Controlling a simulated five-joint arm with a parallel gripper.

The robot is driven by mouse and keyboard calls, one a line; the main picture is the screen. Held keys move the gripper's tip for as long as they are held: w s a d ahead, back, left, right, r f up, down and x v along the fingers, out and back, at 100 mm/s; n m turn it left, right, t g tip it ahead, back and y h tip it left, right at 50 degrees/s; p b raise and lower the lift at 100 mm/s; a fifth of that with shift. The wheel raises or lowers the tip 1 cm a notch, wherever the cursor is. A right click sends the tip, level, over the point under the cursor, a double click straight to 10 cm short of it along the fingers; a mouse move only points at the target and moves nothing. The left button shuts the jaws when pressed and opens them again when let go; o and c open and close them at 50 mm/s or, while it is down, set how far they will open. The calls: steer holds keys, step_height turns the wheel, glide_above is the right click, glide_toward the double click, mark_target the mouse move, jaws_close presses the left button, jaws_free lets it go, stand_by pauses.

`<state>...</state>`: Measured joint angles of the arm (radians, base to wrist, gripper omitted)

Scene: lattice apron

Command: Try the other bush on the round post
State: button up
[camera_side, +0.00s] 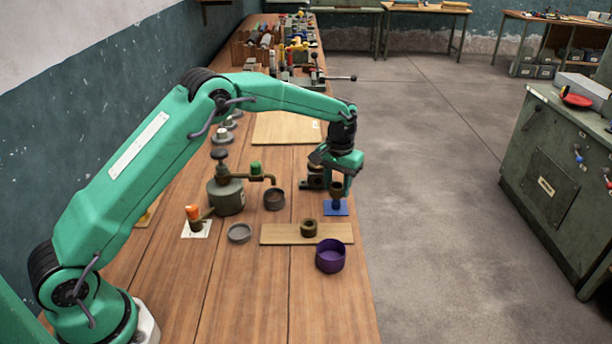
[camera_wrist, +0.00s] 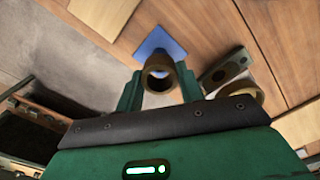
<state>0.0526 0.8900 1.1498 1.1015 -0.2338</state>
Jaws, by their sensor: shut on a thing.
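My gripper (camera_side: 337,179) is shut on a brown bush (camera_side: 336,189), with its fingers on either side of it. The held bush (camera_wrist: 158,76) appears ring-like in the wrist view, with its bore visible. It is above a blue square pad (camera_side: 343,210). A short dark round post (camera_side: 336,203) shows beneath the bush on this pad. I cannot tell whether the bush is around the post or just above it. A second brown bush (camera_side: 309,228) sits on a wooden strip (camera_side: 272,234), left of and nearer than the pad.
A dark block (camera_side: 310,179) stands just left of my gripper. A purple bowl (camera_side: 330,257), a grey dish (camera_side: 239,233) and a dark cup (camera_side: 274,199) are nearby. A metal pot (camera_side: 226,196) with a pipe stands farther left. The bench's right edge is close to the pad.

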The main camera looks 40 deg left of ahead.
steer(key=shift+f, duration=0.9)
stand_by(0.5)
steer(key=o, duration=1.2)
steer(key=shift+c, duration=0.2)
steer(key=shift+r, duration=0.1)
step_height(320, 180, up, 7)
steer(key=shift+r, duration=0.35)
